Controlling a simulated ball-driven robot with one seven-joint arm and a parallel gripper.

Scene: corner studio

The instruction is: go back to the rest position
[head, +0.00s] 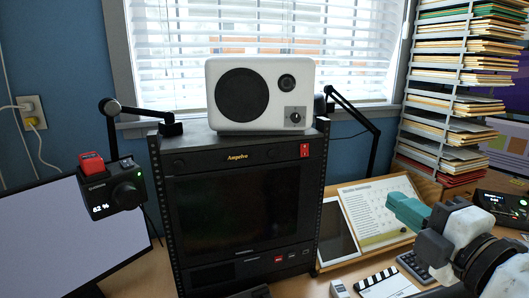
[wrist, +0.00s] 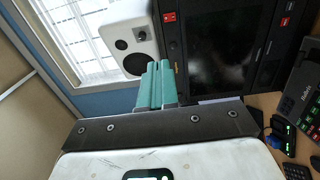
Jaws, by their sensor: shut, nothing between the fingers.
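My gripper (head: 408,211) is at the lower right of the head view, with teal fingers pointing left. In the wrist view its teal fingers (wrist: 155,85) lie together, shut and empty. It is in front of the tilted framed board (head: 375,212) and to the right of the black rack (head: 245,210), apart from the rack as far as I can tell.
A white speaker (head: 262,93) stands on top of the rack. A camera on a jointed arm (head: 112,190) hangs at the left. A clapperboard (head: 386,284) lies on the desk below my gripper. A paper-filled shelf (head: 450,95) stands at the right, near a small lit device (head: 500,205).

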